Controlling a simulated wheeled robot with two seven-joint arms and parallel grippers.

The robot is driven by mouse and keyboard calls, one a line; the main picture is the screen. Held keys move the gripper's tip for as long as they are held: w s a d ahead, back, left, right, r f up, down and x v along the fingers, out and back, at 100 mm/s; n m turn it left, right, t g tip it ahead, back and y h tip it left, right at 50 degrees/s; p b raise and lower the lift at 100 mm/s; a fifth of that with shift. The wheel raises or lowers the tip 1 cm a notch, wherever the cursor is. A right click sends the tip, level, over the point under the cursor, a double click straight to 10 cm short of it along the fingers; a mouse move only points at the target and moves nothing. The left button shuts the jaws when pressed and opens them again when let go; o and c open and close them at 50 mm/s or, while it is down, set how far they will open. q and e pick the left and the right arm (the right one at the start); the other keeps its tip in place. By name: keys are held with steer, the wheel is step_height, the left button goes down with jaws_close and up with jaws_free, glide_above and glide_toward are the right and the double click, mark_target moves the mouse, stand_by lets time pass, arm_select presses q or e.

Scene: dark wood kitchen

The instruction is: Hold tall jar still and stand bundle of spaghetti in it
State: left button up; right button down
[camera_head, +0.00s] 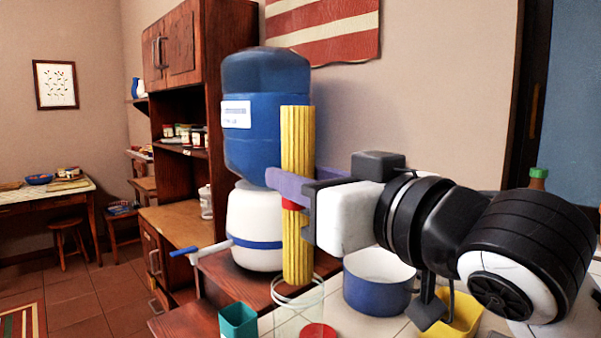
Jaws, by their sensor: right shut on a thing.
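A tall yellow bundle of spaghetti (298,140) stands upright in the middle of the head view, with a red band around its middle. My right gripper (287,188) reaches in from the right and is shut on the bundle near mid-height. Below it shows a pale round rim (310,303), which looks like the mouth of a clear jar on the tiled counter. The bundle's lower end is at this rim; I cannot tell whether it is inside or just above or behind it. The jar's body is hard to make out. My left gripper is not in view.
A water dispenser with a blue bottle (262,145) stands close behind the bundle. A teal cup (238,322), a red disc (318,332), a blue-and-white pot (378,285) and a yellow container (462,316) crowd the counter around the jar.

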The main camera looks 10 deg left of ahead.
mark_target(306, 269)
steer(key=shift+f, duration=5.55)
steer(key=c, duration=1.3)
jaws_free()
steer(key=shift+f, duration=0.15)
steer(key=shift+o, duration=0.2)
